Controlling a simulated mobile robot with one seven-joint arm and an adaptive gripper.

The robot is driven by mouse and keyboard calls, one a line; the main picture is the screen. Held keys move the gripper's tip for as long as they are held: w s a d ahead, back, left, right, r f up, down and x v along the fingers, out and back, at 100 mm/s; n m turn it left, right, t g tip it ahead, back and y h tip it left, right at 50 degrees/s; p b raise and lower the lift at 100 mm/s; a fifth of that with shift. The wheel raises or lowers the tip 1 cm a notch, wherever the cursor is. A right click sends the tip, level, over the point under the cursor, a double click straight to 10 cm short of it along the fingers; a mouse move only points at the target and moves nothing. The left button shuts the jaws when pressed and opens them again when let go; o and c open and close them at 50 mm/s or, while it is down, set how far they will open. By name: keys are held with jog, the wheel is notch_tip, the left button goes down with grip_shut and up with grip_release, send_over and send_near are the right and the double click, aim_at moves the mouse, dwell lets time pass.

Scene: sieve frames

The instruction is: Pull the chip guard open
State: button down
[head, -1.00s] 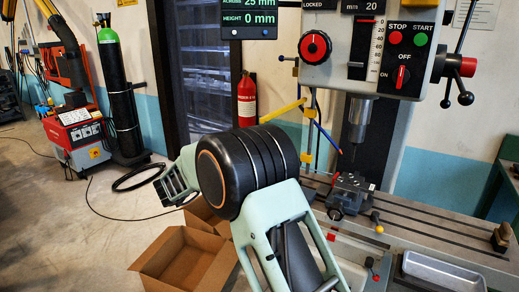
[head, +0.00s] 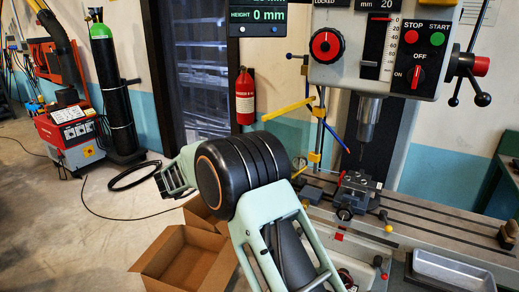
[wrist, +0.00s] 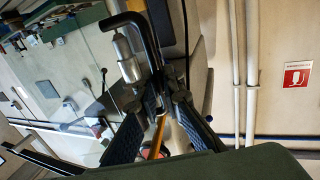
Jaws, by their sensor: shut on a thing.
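In the wrist view my gripper (wrist: 157,98) has its two dark fingers closed together at the lower end of a black bent bar (wrist: 131,19). I take this bar to be part of the chip guard; the exact contact is hard to see. A yellow rod (wrist: 158,133) shows between the fingers. In the head view, a yellow arm (head: 287,109) and a blue arm (head: 335,136) stick out from a post beside the drill spindle.
The drill press (head: 385,45) stands at the right, with a vise (head: 356,192) on its slotted table and a metal tray (head: 452,270) in front. Cardboard boxes (head: 185,262) lie on the floor beside my arm. A fire extinguisher (head: 245,97) hangs behind.

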jog(key=shift+d+r, duration=0.1)
jog(key=c, duration=2.3)
grip_release()
jog(key=shift+c, duration=0.2)
jog(key=v, duration=1.2)
